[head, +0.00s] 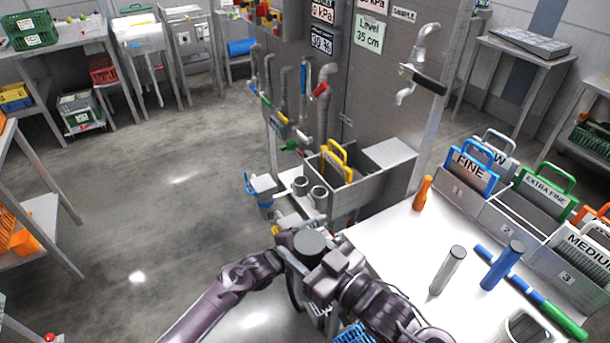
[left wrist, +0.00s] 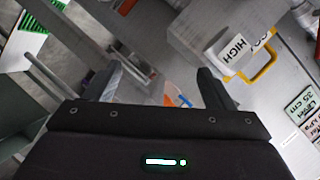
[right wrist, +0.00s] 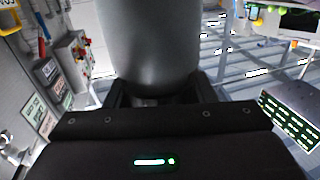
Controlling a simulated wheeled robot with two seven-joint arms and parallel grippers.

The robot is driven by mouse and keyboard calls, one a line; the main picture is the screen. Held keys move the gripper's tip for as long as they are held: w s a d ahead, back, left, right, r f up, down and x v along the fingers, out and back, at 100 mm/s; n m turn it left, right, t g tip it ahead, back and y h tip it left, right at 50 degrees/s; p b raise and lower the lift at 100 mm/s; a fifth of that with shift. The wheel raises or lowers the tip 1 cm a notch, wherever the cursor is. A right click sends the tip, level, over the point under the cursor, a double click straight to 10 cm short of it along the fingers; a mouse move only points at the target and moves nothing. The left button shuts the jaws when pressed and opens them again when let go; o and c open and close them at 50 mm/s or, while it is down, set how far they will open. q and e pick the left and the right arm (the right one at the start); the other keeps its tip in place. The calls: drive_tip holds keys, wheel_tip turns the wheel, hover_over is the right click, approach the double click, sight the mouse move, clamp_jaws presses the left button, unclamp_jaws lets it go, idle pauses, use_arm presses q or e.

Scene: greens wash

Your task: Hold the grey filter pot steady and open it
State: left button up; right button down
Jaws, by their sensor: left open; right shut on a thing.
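The grey filter pot (head: 310,243) shows in the head view as a dark grey cylinder low in the middle, just in front of my arms' wrists. In the right wrist view the pot (right wrist: 150,40) stands large between the fingers of my right gripper (right wrist: 155,92), which is shut on it. My left gripper (left wrist: 158,88) is open with its two fingers apart, and I see nothing held between them. In the head view the left arm comes close beside the pot, but its fingers are hidden. Whether the pot has a separate lid cannot be told.
The white table (head: 400,245) at right carries an orange tool (head: 422,193), a silver cylinder (head: 448,270), a blue cylinder (head: 503,265) and labelled filter frames. The floor at left is clear.

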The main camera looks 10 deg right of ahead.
use_arm(q)
drive_tip(key=d+r+m+g+h, duration=0.2)
drive_tip(key=d+r+m, duration=0.35)
drive_tip(key=r, duration=0.45)
drive_tip(key=d+r+m+g+h, duration=0.25)
drive_tip(key=d+r+m, duration=0.3)
drive_tip(key=r, duration=0.35)
drive_tip(key=s+d+r+m+g+y, duration=0.1)
drive_tip(key=s+d+r+m+g, duration=0.3)
drive_tip(key=r+m, duration=0.35)
drive_tip(key=s+d+r+m+g+y, duration=0.15)
drive_tip(key=s+r+m+g, duration=0.25)
drive_tip(key=s+r+m, duration=0.4)
drive_tip(key=m+t+y, duration=0.2)
drive_tip(key=m+y, duration=1)
drive_tip(key=m, duration=0.3)
approach(315, 240)
drive_tip(key=f, duration=0.5)
drive_tip(key=s+d+f, duration=0.1)
drive_tip(key=f, duration=0.2)
drive_tip(key=shift+f, duration=0.25)
